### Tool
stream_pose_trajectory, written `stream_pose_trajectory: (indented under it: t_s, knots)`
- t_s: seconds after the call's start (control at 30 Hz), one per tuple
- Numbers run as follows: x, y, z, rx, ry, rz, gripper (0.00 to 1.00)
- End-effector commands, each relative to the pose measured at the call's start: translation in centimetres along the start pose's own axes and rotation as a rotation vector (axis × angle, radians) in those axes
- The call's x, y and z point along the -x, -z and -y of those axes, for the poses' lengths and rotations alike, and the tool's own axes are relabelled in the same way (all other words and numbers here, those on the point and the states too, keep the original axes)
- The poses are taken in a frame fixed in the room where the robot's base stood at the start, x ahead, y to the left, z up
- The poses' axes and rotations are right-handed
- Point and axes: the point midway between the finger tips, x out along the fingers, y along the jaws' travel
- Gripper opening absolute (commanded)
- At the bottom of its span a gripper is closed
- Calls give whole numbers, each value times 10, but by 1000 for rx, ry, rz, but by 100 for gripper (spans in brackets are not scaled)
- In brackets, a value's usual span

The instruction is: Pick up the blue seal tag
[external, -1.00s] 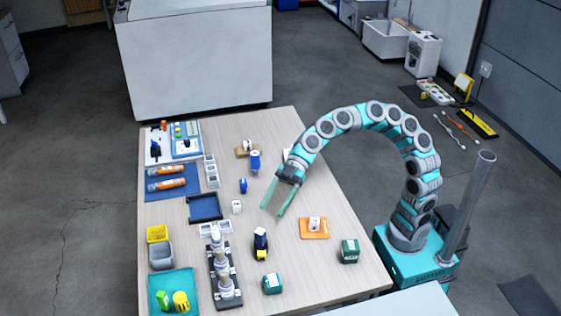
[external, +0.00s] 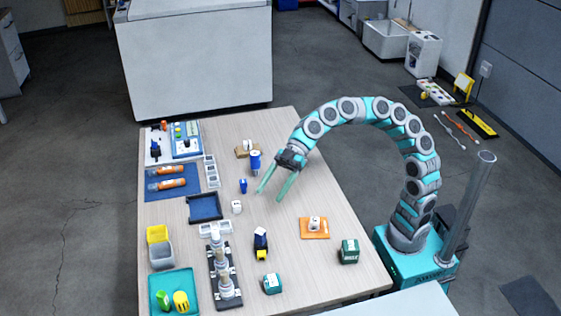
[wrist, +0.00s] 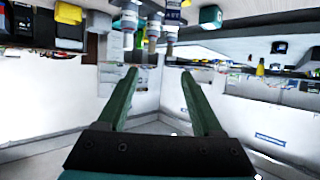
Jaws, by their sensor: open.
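A small blue item with a pale mark, which looks like the blue seal tag (external: 243,186), stands on the wooden table left of my gripper. A larger blue and white piece (external: 256,161) stands behind it. My gripper (external: 268,196) is open and empty, with its green fingers pointing down just right of the small blue item. Its height above the table is hard to tell. In the wrist view both fingers of my gripper (wrist: 159,72) are spread with nothing between them. I cannot make out the tag in the wrist view.
A white block (external: 237,207) stands just in front of the small blue item. A dark blue tray (external: 204,208) lies to the left. A blue and yellow item (external: 261,243) and an orange pad (external: 314,234) are nearer the front. The table right of my fingers is clear.

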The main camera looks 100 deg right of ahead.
Motion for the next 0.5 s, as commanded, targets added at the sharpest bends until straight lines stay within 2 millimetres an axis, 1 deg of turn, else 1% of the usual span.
stream_pose_trajectory:
  t_s: [0.03, 0.27, 0.5]
  knots:
    - [4, -7, -10, -13, -36, 5, 68]
    - [26, -17, -49, -84, -193, 22, 68]
    - [56, -30, -92, -166, -385, 24, 68]
